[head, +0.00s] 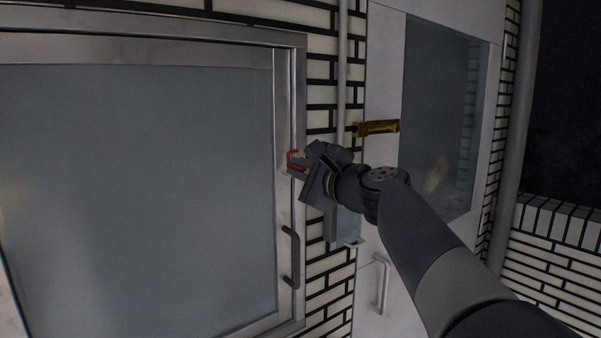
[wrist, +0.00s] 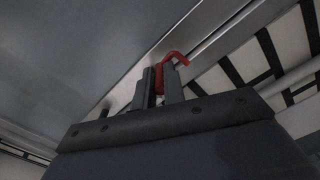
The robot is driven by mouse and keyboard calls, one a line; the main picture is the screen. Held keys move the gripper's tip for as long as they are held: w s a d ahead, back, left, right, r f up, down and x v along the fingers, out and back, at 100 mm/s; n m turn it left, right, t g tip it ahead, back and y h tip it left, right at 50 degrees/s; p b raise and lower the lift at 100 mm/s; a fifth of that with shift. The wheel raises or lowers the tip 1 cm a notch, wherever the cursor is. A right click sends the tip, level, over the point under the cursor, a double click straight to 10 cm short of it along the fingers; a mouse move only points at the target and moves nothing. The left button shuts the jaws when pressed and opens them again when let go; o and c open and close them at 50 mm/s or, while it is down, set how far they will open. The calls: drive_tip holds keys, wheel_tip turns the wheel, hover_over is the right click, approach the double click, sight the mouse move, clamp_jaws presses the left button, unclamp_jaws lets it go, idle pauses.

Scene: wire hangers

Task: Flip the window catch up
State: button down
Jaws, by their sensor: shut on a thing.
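The window catch (head: 292,159) is a small red hooked piece on the right side of the window's metal frame. My gripper (head: 299,163) is at the catch and is shut on it. In the wrist view the red catch (wrist: 175,58) sits between the two dark fingers of my gripper (wrist: 160,82), and its bent end sticks out above them to the right. The window (head: 140,180) is a large grey pane in a metal frame and looks closed. My gripper hides part of the catch and its mount.
A dark handle (head: 290,256) is on the window frame below the catch. To the right, a white door (head: 382,75) has a brass piece (head: 378,128) and a pale handle (head: 381,284). A vertical pipe (head: 342,60) runs along the brick wall (head: 320,92) between them.

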drive_tip(key=c, duration=1.5)
unclamp_jaws()
drive_tip(key=b+v, duration=0.3)
drive_tip(key=v, duration=0.8)
drive_tip(key=shift+w+a, duration=0.1)
drive_tip(key=shift+w, duration=0.05)
drive_tip(key=p+x, duration=0.3)
drive_tip(key=x, duration=0.7)
drive_tip(key=shift+w+a+r, duration=0.1)
drive_tip(key=shift+w+a, duration=0.2)
drive_tip(key=shift+w+d+m+p, duration=0.1)
drive_tip(key=shift+m+p, duration=0.2)
drive_tip(key=shift+p, duration=0.3)
drive_tip(key=shift+d+m+p, duration=0.15)
drive_tip(key=shift+m+p, duration=0.2)
drive_tip(key=shift+m, duration=0.15)
